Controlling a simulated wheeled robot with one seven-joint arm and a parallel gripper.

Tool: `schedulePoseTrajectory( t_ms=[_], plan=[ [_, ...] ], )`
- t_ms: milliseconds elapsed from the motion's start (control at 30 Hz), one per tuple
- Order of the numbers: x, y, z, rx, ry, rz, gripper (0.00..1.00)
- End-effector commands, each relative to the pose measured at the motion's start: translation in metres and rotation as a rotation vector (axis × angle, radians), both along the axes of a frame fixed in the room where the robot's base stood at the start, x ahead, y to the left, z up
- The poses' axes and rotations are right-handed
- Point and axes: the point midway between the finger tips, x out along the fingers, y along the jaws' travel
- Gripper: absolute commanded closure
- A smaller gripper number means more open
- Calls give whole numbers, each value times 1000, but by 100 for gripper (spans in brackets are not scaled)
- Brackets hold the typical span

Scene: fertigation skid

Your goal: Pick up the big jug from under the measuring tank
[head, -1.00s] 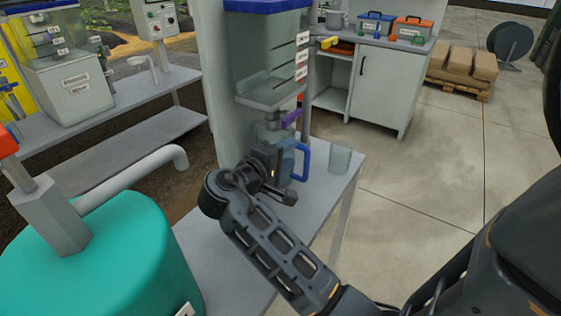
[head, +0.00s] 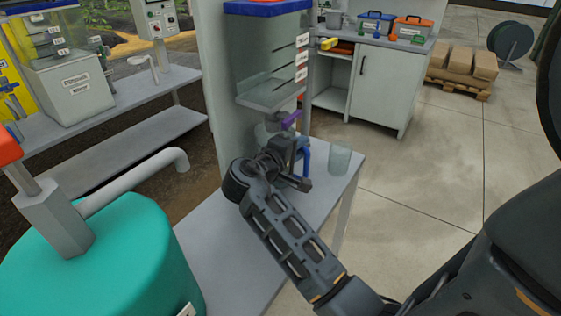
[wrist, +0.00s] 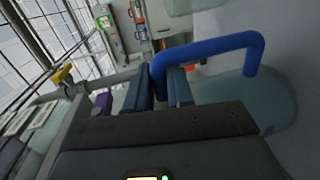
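The big jug is clear and bluish with a blue handle. In the wrist view its body (wrist: 270,105) fills the right side and its handle (wrist: 208,47) arches across the middle. In the head view the jug is mostly hidden behind my gripper (head: 297,168), with part of the handle (head: 306,158) showing. It stands on the grey bench under the measuring tank (head: 272,60), a clear tank with a blue rim and a purple-handled valve (head: 290,119). In the wrist view my gripper's fingers (wrist: 159,90) are close together, one on each side of the handle's upright part, seemingly against it.
A clear beaker (head: 340,158) stands on the bench (head: 235,245) just right of the jug. A teal tank (head: 125,250) with a grey pipe (head: 135,180) is at the near left. The tank's valve is close above my gripper. The floor to the right is clear.

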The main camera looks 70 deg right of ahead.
Motion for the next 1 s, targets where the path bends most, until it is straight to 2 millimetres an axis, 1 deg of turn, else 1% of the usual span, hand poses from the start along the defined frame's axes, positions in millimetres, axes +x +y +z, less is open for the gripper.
schedulePoseTrajectory(
  t_ms=[33, 167, 200, 1000],
  plan=[
    [0, 0, -1, 1, 2, 0, 87],
    [0, 0, -1, 1, 1, 1, 99],
    [0, 1, -1, 1, 1, 1, 100],
    [1, 1, -1, 1, 1, 2, 100]
  ],
)
